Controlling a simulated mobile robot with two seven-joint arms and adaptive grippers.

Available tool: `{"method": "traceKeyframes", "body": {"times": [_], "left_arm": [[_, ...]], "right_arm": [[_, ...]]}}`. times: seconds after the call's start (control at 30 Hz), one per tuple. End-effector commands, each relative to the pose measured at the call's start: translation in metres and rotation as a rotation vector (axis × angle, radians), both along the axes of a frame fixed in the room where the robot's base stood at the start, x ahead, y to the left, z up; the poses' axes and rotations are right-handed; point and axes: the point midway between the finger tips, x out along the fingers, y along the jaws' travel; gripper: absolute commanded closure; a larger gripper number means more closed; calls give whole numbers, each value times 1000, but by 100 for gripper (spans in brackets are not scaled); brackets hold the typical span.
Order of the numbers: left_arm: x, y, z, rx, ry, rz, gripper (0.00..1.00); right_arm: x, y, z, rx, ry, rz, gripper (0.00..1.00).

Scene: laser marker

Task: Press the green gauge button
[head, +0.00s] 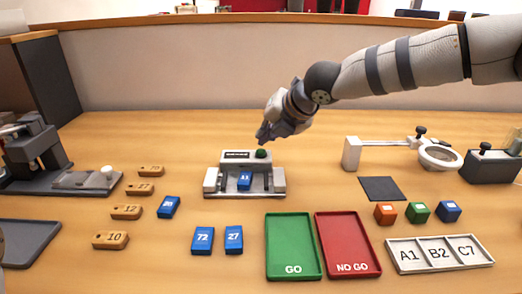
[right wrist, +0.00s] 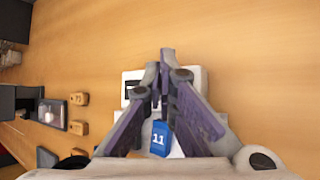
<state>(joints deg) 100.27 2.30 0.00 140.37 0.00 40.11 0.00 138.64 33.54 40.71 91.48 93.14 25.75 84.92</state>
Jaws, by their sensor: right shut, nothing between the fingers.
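The gauge (head: 217,178) is a grey and white device near the middle of the table, with a dark display on its top block. Its green button (head: 261,153) sits at the right of that block. A blue block marked 11 (head: 245,181) lies in the gauge between its side parts; it also shows in the right wrist view (right wrist: 159,139). My right gripper (head: 262,140) is shut and empty, just above and behind the button in the head view. In the right wrist view its fingertips (right wrist: 164,58) cover part of the gauge, and the button is hidden. My left gripper is not seen.
A green GO tray (head: 291,240) and a red NO GO tray (head: 345,240) lie in front. Blue blocks 72 (head: 202,240) and 27 (head: 234,239) lie left of them. A magnifier (head: 440,155) stands right; numbered wooden tags (head: 111,240) lie left.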

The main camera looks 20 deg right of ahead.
Motion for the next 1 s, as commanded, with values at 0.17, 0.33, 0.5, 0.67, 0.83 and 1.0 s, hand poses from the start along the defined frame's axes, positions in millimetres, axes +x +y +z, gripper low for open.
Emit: {"method": "traceKeyframes", "body": {"times": [0.17, 0.33, 0.5, 0.67, 0.83, 1.0], "left_arm": [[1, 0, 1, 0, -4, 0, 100], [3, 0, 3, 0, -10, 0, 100], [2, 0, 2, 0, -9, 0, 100], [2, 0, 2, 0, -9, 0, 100], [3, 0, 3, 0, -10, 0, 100], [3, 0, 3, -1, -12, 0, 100]], "right_arm": [[0, 0, -2, 0, 0, 0, 100], [0, 0, -8, 0, -1, 0, 100], [0, 0, -8, 0, 0, 0, 100], [0, 0, -9, 0, 0, 0, 100], [0, 0, -11, 0, 0, 0, 100], [0, 0, -13, -1, 0, 0, 100]]}}
